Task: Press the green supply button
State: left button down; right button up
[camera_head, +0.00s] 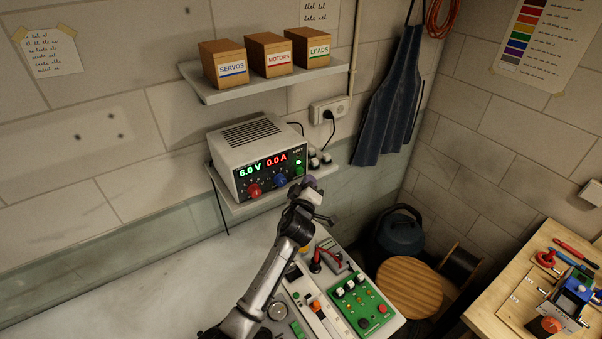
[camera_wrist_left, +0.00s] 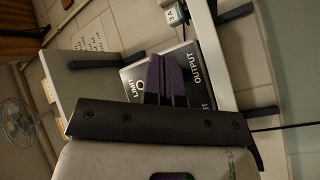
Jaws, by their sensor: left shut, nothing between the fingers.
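The power supply (camera_head: 252,143) is a grey box on a wall shelf. Its lit display reads 6.0 V in green and 0.0 A in red. A green button (camera_head: 299,170) sits at the right end of its front panel, below a small lit green light. My left gripper (camera_head: 311,183) is shut and empty, just right of and below the button. In the left wrist view, its purple fingertips (camera_wrist_left: 166,79) are in front of the black panel (camera_wrist_left: 206,93), between LIMIT and OUTPUT. The fingers hide the button there. I cannot tell whether they touch it. My right gripper is not in view.
Red and blue knobs (camera_head: 280,180) sit left of the button. The supply's shelf (camera_head: 246,207) projects below. Boxes (camera_head: 269,56) stand on a higher shelf.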

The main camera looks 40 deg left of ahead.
pick_arm(q)
jog(key=shift+s+d+b, duration=0.1)
jog(key=shift+s+d, duration=0.1)
jog(key=shift+d, duration=0.5)
jog(key=shift+s+d+b, duration=0.15)
jog(key=shift+s+d, duration=0.1)
jog(key=shift+d, duration=0.45)
jog(key=shift+s+d+b, duration=0.1)
jog(key=shift+s+d, duration=0.1)
jog(key=shift+d, duration=0.5)
